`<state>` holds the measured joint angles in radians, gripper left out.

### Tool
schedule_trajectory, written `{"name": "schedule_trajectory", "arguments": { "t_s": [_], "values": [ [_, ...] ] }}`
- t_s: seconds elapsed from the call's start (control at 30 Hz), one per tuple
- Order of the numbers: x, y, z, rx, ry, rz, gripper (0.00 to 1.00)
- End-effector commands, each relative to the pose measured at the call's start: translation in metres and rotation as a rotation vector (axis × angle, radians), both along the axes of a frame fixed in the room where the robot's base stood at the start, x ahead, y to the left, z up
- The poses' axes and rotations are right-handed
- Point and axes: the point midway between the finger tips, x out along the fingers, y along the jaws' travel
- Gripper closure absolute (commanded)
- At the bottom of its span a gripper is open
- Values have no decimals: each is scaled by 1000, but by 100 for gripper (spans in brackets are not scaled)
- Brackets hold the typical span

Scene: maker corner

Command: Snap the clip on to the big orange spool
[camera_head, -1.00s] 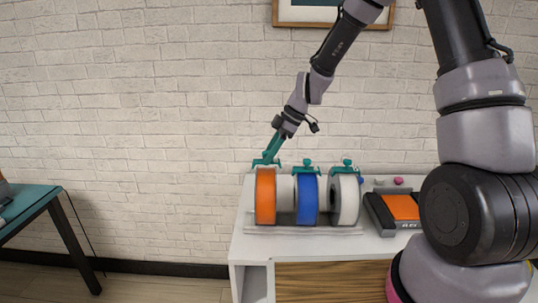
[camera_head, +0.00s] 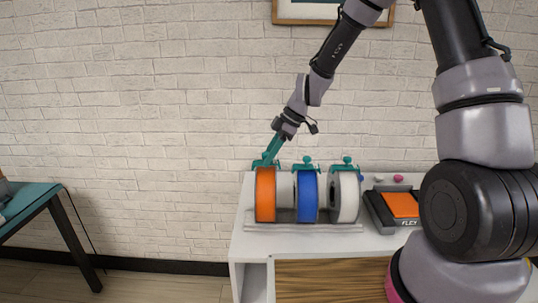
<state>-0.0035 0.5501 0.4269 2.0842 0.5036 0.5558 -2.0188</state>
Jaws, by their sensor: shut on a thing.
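The big orange spool (camera_head: 265,195) stands upright at the left end of a row of spools on the white bench. A teal clip (camera_head: 266,164) is at the top of the orange spool's rim. My gripper (camera_head: 270,158) reaches down from the upper right and is shut on this clip. The clip appears to touch the rim, but whether it is snapped on is too small to tell. Similar teal clips sit on top of the blue spool (camera_head: 308,197) and the white spool (camera_head: 347,198).
The spools stand on a pale rack (camera_head: 302,228) on the white bench (camera_head: 250,246). A dark device with an orange top (camera_head: 401,204) and a small pink object (camera_head: 398,178) are to the right. A brick wall rises behind. A teal table (camera_head: 28,200) stands far left.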

Motion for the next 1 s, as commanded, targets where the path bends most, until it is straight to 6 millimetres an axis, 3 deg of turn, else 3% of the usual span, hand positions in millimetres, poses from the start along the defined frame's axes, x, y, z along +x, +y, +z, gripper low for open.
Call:
{"name": "schedule_trajectory", "arguments": {
  "t_s": [1.0],
  "values": [
    [0,0,-7,0,0,0,100]
  ]
}}
